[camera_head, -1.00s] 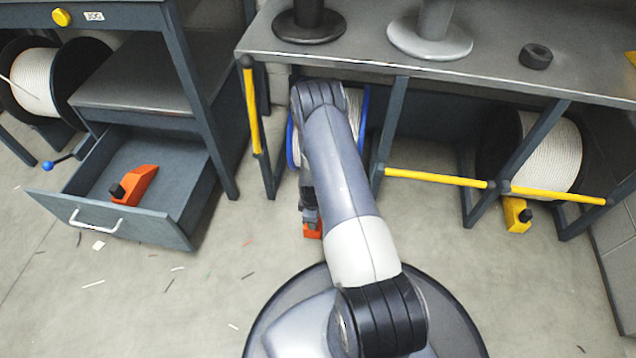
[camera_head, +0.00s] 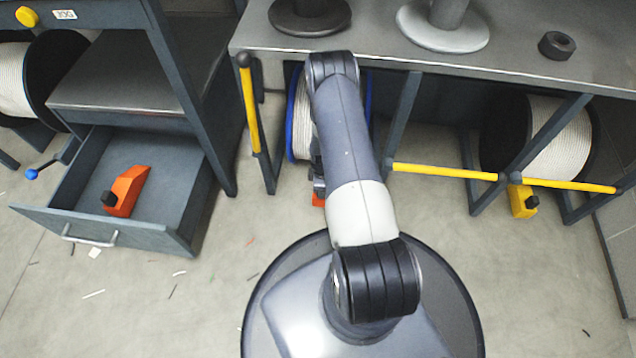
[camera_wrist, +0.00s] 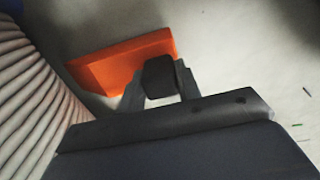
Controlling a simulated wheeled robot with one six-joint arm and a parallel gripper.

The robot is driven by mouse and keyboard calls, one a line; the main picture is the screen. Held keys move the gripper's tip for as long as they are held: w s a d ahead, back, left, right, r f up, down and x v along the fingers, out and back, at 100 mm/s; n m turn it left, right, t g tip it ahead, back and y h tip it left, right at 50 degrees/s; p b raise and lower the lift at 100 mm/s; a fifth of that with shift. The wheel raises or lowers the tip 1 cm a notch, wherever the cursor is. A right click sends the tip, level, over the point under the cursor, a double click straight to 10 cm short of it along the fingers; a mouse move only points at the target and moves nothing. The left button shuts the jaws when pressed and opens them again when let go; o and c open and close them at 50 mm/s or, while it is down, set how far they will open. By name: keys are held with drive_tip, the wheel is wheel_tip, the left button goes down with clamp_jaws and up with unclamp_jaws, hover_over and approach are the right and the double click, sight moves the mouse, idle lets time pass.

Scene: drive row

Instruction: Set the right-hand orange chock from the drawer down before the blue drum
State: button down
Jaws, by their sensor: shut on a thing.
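An orange chock (camera_wrist: 110,65) with a black knob is held by my gripper (camera_wrist: 160,85), whose fingers are shut on the knob in the wrist view. In the head view only a sliver of this chock (camera_head: 318,200) shows beside my arm, near the floor. The blue drum (camera_head: 300,125), a blue-flanged reel wound with pale rope, stands under the bench behind my arm. Its rope (camera_wrist: 30,90) fills the left side of the wrist view, close to the chock. Whether the chock touches the floor or the drum, I cannot tell.
The open drawer (camera_head: 185,235) at left holds another orange chock (camera_head: 127,192). Yellow rails (camera_head: 445,172) and dark bench legs (camera_head: 402,115) flank the drum. A yellow chock (camera_head: 522,202) sits by the black-flanged drum (camera_head: 505,140) at right. Floor before the bench is mostly clear.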

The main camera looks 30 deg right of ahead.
drive_tip(key=shift+d, duration=0.1)
drive_tip(key=shift+f, duration=0.1)
drive_tip(key=c, duration=1)
unclamp_jaws()
wheel_tip(320, 180, up, 12)
drive_tip(key=p, duration=0.5)
drive_tip(key=shift+o, duration=0.5)
